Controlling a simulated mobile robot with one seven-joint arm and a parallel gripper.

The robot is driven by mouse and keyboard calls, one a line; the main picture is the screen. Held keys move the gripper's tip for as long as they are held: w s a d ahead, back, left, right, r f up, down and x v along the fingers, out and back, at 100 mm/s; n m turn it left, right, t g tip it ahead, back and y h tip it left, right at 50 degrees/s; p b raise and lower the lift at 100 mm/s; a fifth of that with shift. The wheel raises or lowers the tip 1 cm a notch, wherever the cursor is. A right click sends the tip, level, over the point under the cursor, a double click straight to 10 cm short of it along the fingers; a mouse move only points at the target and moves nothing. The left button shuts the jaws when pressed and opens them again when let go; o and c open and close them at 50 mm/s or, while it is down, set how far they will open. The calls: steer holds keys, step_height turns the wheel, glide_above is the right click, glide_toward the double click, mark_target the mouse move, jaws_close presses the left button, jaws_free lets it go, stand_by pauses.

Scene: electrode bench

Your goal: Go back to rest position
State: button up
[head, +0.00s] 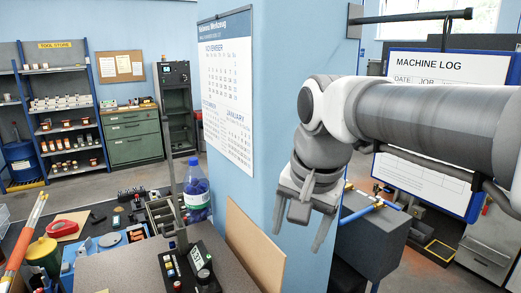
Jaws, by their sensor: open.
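My gripper (298,222) hangs in the air at the right of the head view, in front of the blue pillar, with its fingers pointing down. It is open, its two fingers are spread apart, and nothing is between them. My arm reaches in from the right edge, bent down at the wrist. Below and to the left, a dark control box (188,270) with a lit display and coloured buttons sits on the grey bench top (125,272), well apart from my gripper.
A blue pillar (265,120) with a wall calendar (228,85) stands close to my gripper. A brown board (253,250) leans below it. A blue-capped bottle (197,192) stands behind the control box. A framed machine log board (440,130) is behind my arm.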

steer(key=s+d+f+n+t+h, duration=0.1)
steer(key=s+d+f+n, duration=0.4)
steer(key=s, duration=0.5)
steer(key=d+f+t, duration=0.1)
steer(key=d+f, duration=0.1)
steer(key=d, duration=0.1)
steer(key=shift+s+t, duration=0.2)
steer(key=shift+t, duration=0.1)
steer(key=shift+f, duration=0.1)
stand_by(2.6)
